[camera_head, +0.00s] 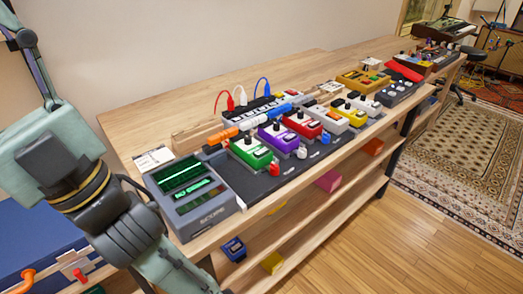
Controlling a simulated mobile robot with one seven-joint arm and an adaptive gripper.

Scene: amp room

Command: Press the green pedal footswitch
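The green pedal (252,152) sits at the left end of the row of pedals on a dark board on the wooden bench. It has a dark footswitch area on its top, too small to make out clearly. A red plug is at its near edge and an orange plug is at its far left. My arm reaches up along the left side of the picture, clear of the green pedal. I cannot make out my gripper or its fingertips in this view.
The grey scope box (192,193) stands just left of the green pedal, and the purple pedal (279,136) is close on its right. Red (303,123), white and yellow pedals follow. The bench front edge has shelves below. Wooden floor (390,240) is free at the right.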

